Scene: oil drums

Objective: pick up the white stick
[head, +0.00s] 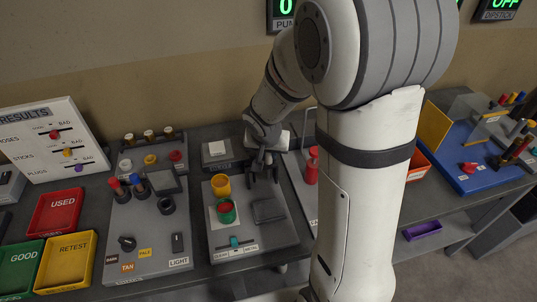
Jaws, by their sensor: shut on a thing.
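My gripper (264,173) hangs, pointing down, over the back right part of a grey panel (285,238). It is just right of a yellow cup (221,185). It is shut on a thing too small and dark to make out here. I cannot pick out a white stick for certain in the head view. A green cup with red inside (227,211) stands on a white square in front of the yellow cup.
Red (49,214), green (17,270) and yellow (66,263) trays lie at the left, below a results board (50,140). A red bottle-like object (311,168) stands close to the right of my gripper. A blue board (478,172) with several sticks is further right.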

